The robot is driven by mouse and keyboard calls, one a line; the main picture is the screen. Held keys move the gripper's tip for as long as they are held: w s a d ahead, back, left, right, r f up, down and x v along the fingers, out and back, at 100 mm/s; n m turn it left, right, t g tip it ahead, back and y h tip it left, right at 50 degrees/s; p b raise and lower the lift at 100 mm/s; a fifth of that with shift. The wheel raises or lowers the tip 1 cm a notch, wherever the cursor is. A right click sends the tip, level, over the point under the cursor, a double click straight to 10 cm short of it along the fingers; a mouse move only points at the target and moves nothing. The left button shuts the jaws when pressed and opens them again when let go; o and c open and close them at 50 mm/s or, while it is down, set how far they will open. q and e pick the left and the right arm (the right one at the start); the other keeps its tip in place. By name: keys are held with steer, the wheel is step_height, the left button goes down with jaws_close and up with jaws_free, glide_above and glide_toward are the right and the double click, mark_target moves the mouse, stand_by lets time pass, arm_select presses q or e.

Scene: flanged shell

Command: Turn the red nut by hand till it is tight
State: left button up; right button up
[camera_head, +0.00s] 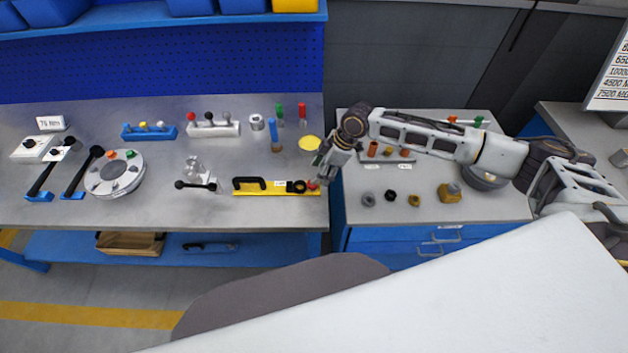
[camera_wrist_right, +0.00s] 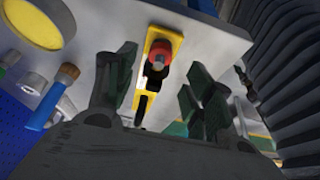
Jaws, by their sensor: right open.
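A round grey flanged shell (camera_head: 115,176) lies at the left of the bench in the head view. On its top I see a small red piece (camera_head: 112,154), which looks like the red nut, and a green one (camera_head: 130,153). My right gripper (camera_head: 317,178) is far to the right of it, over the right end of a yellow bar tool (camera_head: 270,192). In the wrist view my right gripper (camera_wrist_right: 160,95) is open and empty. The tool's red round end piece (camera_wrist_right: 167,52) shows between and beyond its fingers, apart from them. My left gripper is not in view.
A yellow disc (camera_head: 309,143) and a blue-handled brush (camera_head: 273,135) are near the right gripper. Black-handled wrenches (camera_head: 80,172) lie left of the shell. A clamp-like part (camera_head: 195,175) stands between shell and tool. A second bench (camera_head: 430,205) on the right holds loose nuts.

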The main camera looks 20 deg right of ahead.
mark_target(312, 185)
steer(key=shift+x, duration=3.2)
steer(key=c, duration=1)
steer(key=shift+s+a+r+m+p, duration=0.1)
steer(key=shift+m+p, duration=0.4)
steer(key=shift+p, duration=0.5)
steer(key=shift+m+t+p, duration=0.3)
steer(key=o, duration=1)
